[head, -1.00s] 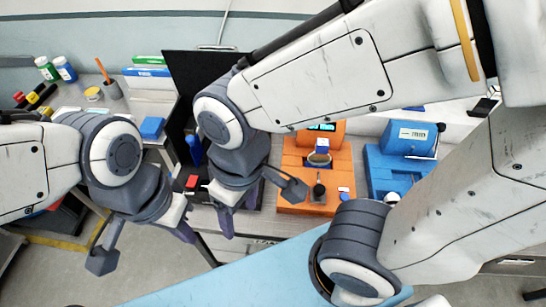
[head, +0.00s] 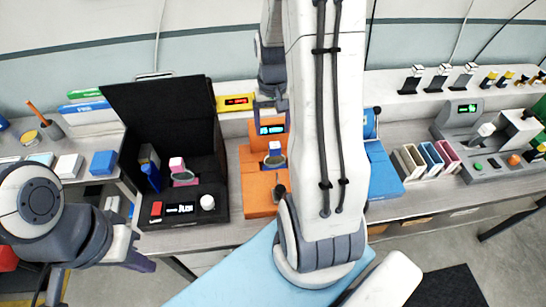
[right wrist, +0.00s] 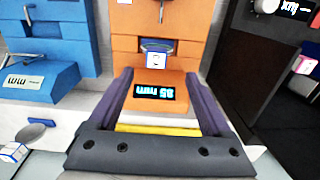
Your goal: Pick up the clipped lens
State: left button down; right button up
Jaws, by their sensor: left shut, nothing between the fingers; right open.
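A lens with a white-and-blue clip block (head: 275,148) stands on the orange device (head: 258,200) in the head view; in the right wrist view its clip block (right wrist: 155,60) shows just beyond my fingertips. A second lens with a pink clip (head: 178,164) stands in the black box. A third, with a white clip block (right wrist: 14,153), lies at lower left in the right wrist view. My right gripper (right wrist: 158,75) is open and empty over the back of the orange device. My left gripper (head: 96,278) is shut and empty at lower left, away from the lenses.
The black box (head: 160,110) has a raised back panel. A blue device (head: 384,172) is partly hidden behind my right arm. A yellow display box (head: 235,103) stands behind the orange device. Several coloured slabs (head: 430,157) and a grey machine (head: 475,160) stand right.

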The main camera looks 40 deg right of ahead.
aim_at(275, 145)
notch_tip(275, 145, down, 4)
jog(key=shift+f+p, duration=0.2)
jog(key=shift+p, duration=0.1)
jog(key=shift+d+f+p, duration=0.1)
jog(key=shift+f+p, duration=0.3)
jog(key=shift+f, duration=0.15)
jog(key=f+p, duration=0.1)
jog(key=f, duration=0.2)
jog(key=shift+d+f, duration=0.1)
jog(key=shift+d, duration=0.1)
jog(key=shift+f, duration=0.55)
grip_shut()
